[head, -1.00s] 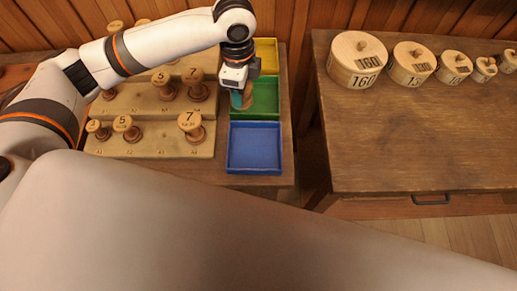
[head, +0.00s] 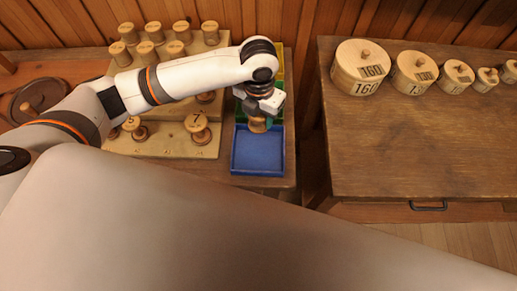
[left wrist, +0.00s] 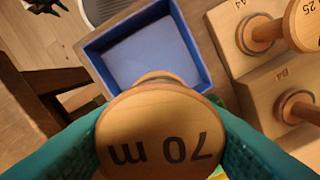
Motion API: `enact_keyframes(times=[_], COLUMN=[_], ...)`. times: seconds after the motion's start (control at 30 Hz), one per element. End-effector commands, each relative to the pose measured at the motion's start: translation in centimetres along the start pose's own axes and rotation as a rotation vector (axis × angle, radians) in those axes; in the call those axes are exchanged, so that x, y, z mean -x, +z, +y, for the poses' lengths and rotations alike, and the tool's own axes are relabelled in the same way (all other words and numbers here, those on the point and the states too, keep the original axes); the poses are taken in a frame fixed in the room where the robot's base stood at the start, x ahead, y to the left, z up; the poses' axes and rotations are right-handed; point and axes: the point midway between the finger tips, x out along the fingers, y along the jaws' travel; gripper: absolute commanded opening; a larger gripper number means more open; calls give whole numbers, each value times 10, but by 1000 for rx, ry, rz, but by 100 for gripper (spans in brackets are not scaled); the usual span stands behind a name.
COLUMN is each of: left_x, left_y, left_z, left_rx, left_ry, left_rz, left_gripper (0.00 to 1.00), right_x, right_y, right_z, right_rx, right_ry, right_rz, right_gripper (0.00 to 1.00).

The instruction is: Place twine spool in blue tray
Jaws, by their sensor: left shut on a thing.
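My left gripper (head: 262,118) is shut on the twine spool (head: 257,126), a wooden spool with a round top. In the left wrist view the spool's top (left wrist: 160,130), marked "70 m", sits between the teal fingers. The spool hangs at the back edge of the blue tray (head: 234,155), and its lower part is hidden there. The square blue tray is empty; in the left wrist view its rim (left wrist: 97,62) shows just beyond the spool. A small dark and teal shape at the left wrist view's top left looks like my right gripper (left wrist: 45,5); its jaws are unclear.
A stepped wooden rack (head: 170,150) with several numbered spools stands left of the tray. Green (head: 276,113) and yellow (head: 281,62) trays lie behind the blue one, partly hidden by my arm. A gap separates this table from the right table (head: 420,150), which bears several lidded wooden canisters.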

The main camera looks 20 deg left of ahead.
Motion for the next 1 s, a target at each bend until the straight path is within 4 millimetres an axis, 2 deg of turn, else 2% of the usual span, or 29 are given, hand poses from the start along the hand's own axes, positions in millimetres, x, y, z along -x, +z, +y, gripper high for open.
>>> enact_keyframes(times=[0.13, 0.4, 0.57, 0.73, 0.83, 1.0], left_x=[-9, -56, -70, -94, -101, -102], left_y=[1, 1, 1, 1, 1, 1], left_z=[2, 2, 1, 2, 2, 1], left_rx=[-62, -70, -70, -69, -70, -70], left_ry=[1, 0, 0, 0, 0, 0], left_rz=[-3, -2, -1, -1, -1, 1], left_gripper=[26, 26, 26, 26, 26, 26], right_x=[2, 8, 10, 13, 13, 13], right_y=[0, 1, 1, 1, 1, 1], right_z=[0, 0, 0, 0, 0, 0], right_rx=[0, 0, 0, 0, 0, 0], right_ry=[0, 0, 0, 0, 0, 0], right_rz=[0, 0, 0, 0, 0, 0], right_gripper=[36, 36, 36, 36, 36, 36])
